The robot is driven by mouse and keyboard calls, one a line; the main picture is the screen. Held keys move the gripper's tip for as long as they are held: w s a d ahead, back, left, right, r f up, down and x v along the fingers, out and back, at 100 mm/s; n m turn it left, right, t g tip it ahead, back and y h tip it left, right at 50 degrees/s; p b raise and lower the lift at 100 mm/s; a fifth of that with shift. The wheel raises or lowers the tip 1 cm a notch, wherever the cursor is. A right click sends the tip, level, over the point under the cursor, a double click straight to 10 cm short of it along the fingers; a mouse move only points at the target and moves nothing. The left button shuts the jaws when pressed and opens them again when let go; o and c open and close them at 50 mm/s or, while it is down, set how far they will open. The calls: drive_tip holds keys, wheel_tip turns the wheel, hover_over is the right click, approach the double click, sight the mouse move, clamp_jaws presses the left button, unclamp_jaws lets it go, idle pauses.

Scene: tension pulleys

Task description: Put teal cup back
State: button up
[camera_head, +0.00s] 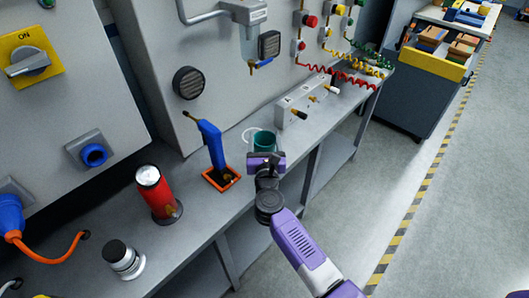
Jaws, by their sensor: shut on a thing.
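The teal cup (265,140) shows at the centre, just beyond my gripper (265,158), over or on the grey bench. A pale ring (248,135) shows at its left side; I cannot tell if it is a handle or a mark on the bench. My gripper is shut on the cup, though the purple gripper body hides the fingertips and the cup's lower part. I cannot tell whether the cup's base touches the bench.
A blue tool in an orange-rimmed holder (221,183) stands left of the cup. A red cylinder (158,193) and a silver-black knob (122,258) are further left. A grey valve block (305,102) lies to the right. The grey bench (195,212) has bare surface near its front edge.

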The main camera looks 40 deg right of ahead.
sight(264, 142)
drive_tip(key=shift+f+b, duration=0.75)
drive_tip(key=shift+f, duration=1.5)
drive_tip(key=shift+f, duration=0.1)
drive_tip(key=shift+f, duration=0.1)
drive_tip(key=o, duration=1.5)
